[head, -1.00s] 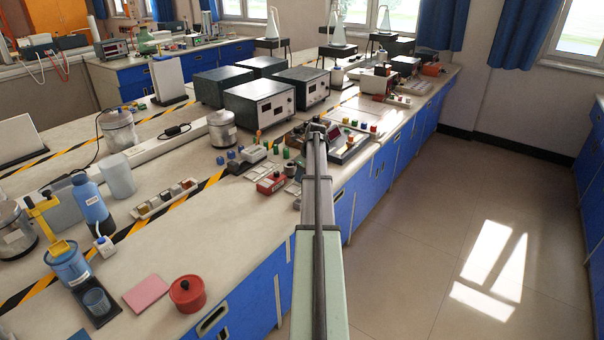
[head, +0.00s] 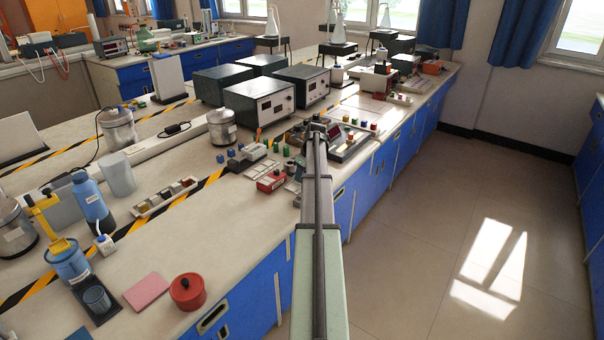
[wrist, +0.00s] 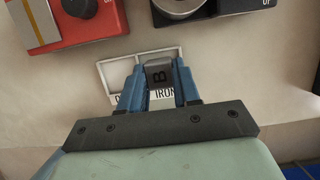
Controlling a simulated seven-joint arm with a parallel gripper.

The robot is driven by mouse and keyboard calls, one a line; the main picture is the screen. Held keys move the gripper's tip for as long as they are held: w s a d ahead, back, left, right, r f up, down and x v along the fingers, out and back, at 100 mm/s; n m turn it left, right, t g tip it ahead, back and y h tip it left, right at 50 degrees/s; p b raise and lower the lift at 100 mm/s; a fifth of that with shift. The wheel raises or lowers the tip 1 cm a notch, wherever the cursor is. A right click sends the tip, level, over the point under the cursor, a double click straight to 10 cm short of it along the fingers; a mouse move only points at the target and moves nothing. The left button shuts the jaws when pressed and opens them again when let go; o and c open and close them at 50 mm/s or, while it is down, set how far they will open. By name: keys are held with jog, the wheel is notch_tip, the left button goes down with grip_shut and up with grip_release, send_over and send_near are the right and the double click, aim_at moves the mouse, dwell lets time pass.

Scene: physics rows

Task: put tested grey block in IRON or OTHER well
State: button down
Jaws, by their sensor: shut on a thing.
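In the wrist view, my gripper (wrist: 158,82) has blue fingers shut on a grey block (wrist: 159,72) marked with a dark B. The block is over the right part of a white-rimmed double well (wrist: 112,68), directly behind the IRON label (wrist: 165,94). The left label shows only its first letter, O; a finger hides the rest. In the head view, my own arm hides the gripper and block.
A red device (wrist: 50,32) with a black knob lies beyond the well at left in the wrist view. A dark round-topped device (wrist: 185,8) lies beyond it at right. Bare bench shows at right. In the head view, a red pot (head: 187,292) stands near the front edge.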

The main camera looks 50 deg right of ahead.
jog(key=c, duration=0.7)
grip_release()
jog(key=shift+f, duration=0.1)
jog(key=shift+c, duration=0.2)
jog(key=shift+o, duration=0.5)
jog(key=shift+o, duration=1.1)
jog(key=shift+r, duration=4)
